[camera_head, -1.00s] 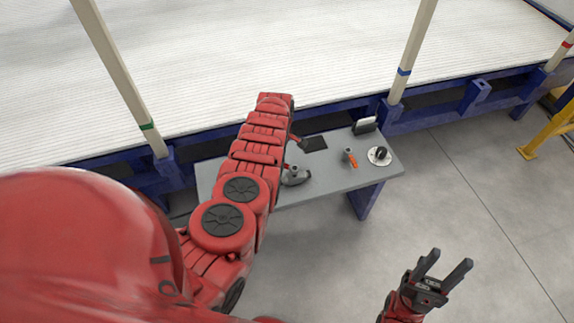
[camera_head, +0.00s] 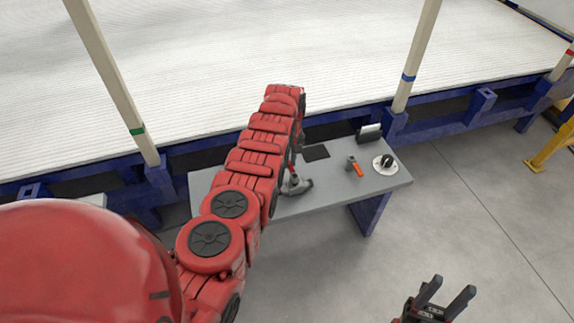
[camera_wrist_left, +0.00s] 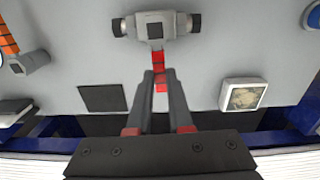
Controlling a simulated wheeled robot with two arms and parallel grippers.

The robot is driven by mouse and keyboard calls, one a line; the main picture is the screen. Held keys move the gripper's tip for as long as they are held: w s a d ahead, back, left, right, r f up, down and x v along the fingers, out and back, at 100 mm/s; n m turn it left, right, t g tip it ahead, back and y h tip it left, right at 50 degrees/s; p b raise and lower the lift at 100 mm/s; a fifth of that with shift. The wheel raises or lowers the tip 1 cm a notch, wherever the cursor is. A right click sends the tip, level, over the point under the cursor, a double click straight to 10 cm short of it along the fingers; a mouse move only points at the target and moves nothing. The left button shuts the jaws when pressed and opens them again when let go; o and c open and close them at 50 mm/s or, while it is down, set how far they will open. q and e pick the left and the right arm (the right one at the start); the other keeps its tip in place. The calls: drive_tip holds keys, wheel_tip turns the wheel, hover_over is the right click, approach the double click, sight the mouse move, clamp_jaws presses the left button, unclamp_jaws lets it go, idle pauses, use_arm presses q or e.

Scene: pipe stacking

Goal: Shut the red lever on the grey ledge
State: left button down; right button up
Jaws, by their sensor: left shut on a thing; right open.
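The grey valve (camera_head: 299,187) lies on the grey ledge (camera_head: 335,198), partly hidden behind my left arm in the head view. In the left wrist view, its body (camera_wrist_left: 155,27) has dark ends. The red lever (camera_wrist_left: 158,60) sticks out from the body, square to it, towards my gripper. My left gripper (camera_wrist_left: 160,82) is shut on the lever's outer part, between its fingertips. In the head view my arm mostly hides this grip. My right gripper (camera_head: 452,286) is open and empty at the lower right, away from the ledge.
On the ledge are a dark square (camera_head: 316,152), a grey part with an orange handle (camera_head: 357,170), a round white base with a black knob (camera_head: 386,163) and an upright plate (camera_head: 369,133). A framed square (camera_wrist_left: 243,95) lies beside the lever. Blue beams (camera_head: 440,125) run behind.

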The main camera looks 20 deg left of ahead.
sight(290, 164)
use_arm(q)
drive_tip(key=shift+w+d+r+m, duration=0.1)
drive_tip(key=shift+w+m, duration=0.05)
drive_tip(key=shift+m, duration=0.15)
idle(0.4)
drive_tip(key=c, duration=0.8)
unclamp_jaws()
drive_tip(key=shift+r, duration=0.35)
wheel_tip(290, 164, up, 3)
drive_tip(key=shift+f+p, duration=0.1)
drive_tip(key=shift+p, duration=0.75)
wheel_tip(290, 164, up, 14)
drive_tip(key=shift+f, duration=0.1)
